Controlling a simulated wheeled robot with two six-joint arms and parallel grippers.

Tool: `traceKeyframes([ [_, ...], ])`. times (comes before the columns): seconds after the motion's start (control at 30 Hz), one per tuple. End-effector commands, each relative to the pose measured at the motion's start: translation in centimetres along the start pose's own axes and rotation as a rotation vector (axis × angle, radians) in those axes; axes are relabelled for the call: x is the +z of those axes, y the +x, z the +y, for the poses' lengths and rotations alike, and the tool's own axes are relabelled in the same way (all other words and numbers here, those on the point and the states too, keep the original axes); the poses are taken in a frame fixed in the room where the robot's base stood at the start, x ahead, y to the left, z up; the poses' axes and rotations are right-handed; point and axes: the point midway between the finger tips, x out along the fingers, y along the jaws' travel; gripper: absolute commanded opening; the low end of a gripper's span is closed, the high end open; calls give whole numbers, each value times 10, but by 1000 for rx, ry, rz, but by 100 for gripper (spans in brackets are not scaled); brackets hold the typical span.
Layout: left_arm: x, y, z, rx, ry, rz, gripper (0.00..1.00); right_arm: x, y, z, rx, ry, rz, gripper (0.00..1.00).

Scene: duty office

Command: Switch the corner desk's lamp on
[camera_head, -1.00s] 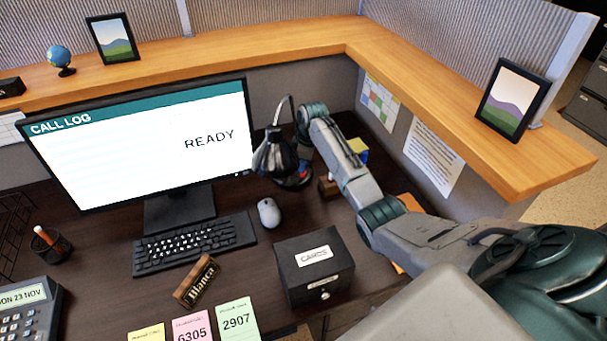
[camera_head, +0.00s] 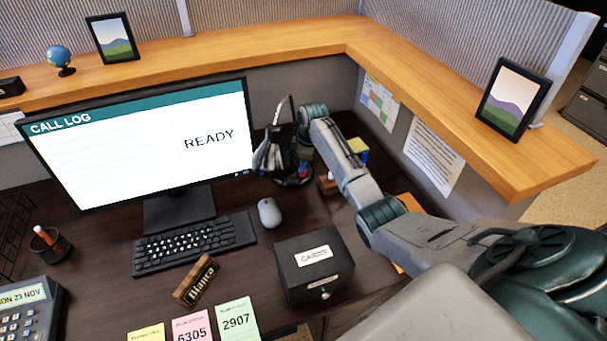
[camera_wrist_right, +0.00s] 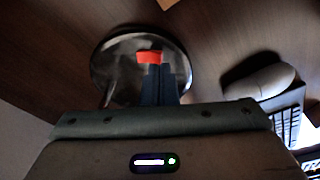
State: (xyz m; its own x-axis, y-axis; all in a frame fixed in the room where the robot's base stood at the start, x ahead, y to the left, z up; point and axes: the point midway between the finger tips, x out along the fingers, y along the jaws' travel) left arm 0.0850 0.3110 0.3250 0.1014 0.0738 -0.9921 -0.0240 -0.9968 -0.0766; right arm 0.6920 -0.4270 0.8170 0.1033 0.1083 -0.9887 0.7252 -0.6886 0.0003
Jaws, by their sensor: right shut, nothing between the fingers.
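The desk lamp is dark, with a thin arched neck, a shade (camera_head: 263,157) and a round base (camera_head: 291,182), behind the mouse and right of the monitor. The right wrist view shows the round glossy base (camera_wrist_right: 112,70) with a red switch (camera_wrist_right: 149,57) on it. My right gripper (camera_wrist_right: 156,68) is shut and empty, its blue fingers over the base and their tips right at the red switch. Whether they touch it I cannot tell. In the head view this gripper (camera_head: 302,169) is partly hidden beside the shade. I see no clear glow from the lamp. My left gripper is out of view.
The monitor (camera_head: 140,140) stands close left of the lamp. The mouse (camera_head: 269,212), keyboard (camera_head: 195,243) and black cards box (camera_head: 314,268) lie nearer. A wooden ledge (camera_head: 300,40) runs around the corner behind. Small items lie near my right forearm.

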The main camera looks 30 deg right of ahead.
Motion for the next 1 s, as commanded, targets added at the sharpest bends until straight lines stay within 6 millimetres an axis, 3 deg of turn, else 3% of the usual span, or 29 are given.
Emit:
traceKeyframes([
  [1.0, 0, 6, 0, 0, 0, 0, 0, 2, 16, 0, -1, 0, -1, 0],
])
